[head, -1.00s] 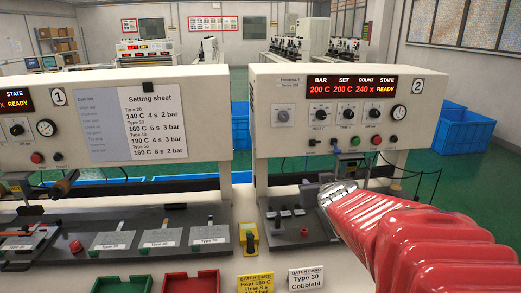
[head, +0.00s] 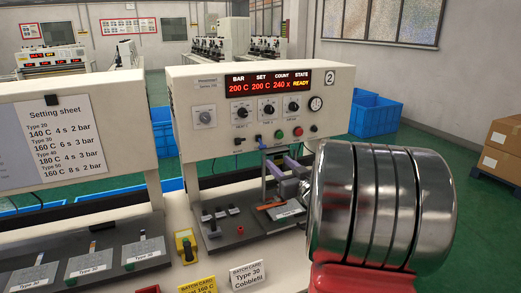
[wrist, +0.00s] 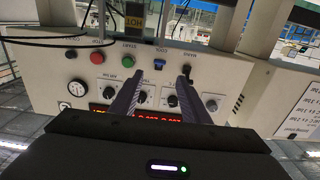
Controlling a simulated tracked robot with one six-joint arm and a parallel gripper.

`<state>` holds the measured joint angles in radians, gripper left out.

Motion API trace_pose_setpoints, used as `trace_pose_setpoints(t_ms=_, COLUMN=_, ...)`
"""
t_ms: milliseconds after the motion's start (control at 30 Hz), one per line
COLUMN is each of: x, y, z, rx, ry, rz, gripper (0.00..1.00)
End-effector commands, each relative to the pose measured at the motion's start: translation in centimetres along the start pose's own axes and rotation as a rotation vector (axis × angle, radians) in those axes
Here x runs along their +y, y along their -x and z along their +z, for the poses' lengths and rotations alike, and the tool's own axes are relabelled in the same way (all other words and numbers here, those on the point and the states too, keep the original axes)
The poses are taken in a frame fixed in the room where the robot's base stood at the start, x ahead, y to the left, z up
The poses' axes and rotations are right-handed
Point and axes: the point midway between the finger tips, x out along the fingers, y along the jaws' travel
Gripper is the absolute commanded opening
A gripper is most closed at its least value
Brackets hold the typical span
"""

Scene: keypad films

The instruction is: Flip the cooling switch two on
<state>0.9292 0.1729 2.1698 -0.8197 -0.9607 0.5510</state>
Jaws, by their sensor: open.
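The cooling switch two is the small blue toggle (wrist: 159,63) under the COOL label on machine 2's panel (wrist: 60,85), which appears upside down in the wrist view. In the head view that panel (head: 180,95) carries a "2" tag and a lit READY display. Whether the toggle is up or down is too small to tell. My gripper (wrist: 162,74) is open and empty. In the wrist view its two fingertips appear on either side of the blue toggle, with no clear contact. In the head view my gripper (head: 283,172) is partly hidden behind my metal wrist, below the panel.
The green START button (wrist: 128,60), red button (wrist: 97,57) and MAINS switch (wrist: 187,68) sit close beside the toggle. Dials line the panel. Below are the press bed (head: 225,240), a yellow block (head: 186,246) and batch cards (head: 247,277). Blue bins (head: 375,113) stand behind.

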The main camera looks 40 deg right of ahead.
Motion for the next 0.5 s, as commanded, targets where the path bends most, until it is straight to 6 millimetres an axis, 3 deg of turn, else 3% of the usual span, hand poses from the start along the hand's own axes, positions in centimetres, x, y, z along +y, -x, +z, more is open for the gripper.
trace_pose_setpoints(t_ms=267, x=0.0, y=-1.0, z=0.1, rx=-0.001, ry=-0.001, rz=0.000, gripper=0.42)
trace_pose_setpoints(t_ms=500, x=-0.1, y=-4.2, z=0.0, rx=-0.001, ry=0.000, rz=-0.002, gripper=0.42)
